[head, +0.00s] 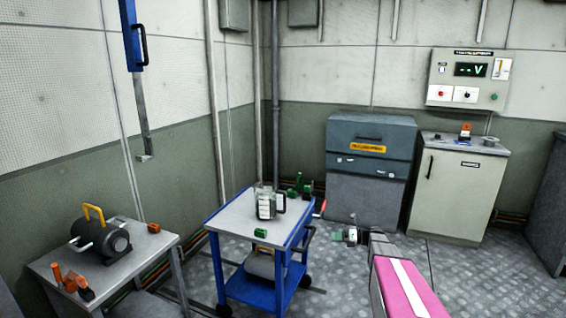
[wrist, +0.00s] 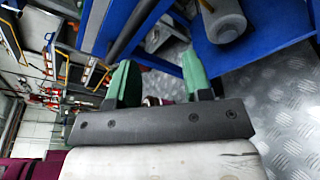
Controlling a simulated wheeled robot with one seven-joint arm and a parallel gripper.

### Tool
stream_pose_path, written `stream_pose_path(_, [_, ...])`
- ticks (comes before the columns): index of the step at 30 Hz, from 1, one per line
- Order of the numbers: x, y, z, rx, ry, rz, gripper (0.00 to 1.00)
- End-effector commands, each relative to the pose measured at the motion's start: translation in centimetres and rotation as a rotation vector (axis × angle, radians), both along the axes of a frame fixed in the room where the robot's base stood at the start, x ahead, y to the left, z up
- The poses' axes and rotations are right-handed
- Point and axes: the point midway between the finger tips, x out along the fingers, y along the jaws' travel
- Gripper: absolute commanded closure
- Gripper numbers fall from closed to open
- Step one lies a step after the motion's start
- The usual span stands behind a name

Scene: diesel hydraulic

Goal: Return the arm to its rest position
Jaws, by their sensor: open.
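My gripper (wrist: 157,78) has two green fingers, which stand well apart in the wrist view with nothing held between them. My magenta arm link with a white stripe (head: 408,290) reaches in from the bottom right, and the arm bends toward the cart.
The blue cart (head: 228,226) carries a clear handled container (head: 266,204) and a small green block (head: 261,233). A grey cylinder (wrist: 222,20) lies on its lower shelf. A bench (head: 120,279) with a motor-like unit (head: 103,240) stands left. Cabinets (head: 462,185) line the back. Floor at right is clear.

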Motion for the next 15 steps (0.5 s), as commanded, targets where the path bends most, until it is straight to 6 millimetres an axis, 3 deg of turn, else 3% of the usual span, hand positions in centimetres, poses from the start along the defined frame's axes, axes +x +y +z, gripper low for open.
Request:
stream_pose_path(7, [-7.8,5.3,-0.4,-0.377,-0.377,0.256,0.54])
stream_pose_path(15, [-16.6,7.8,-0.8,-0.753,-0.890,0.775,0.54])
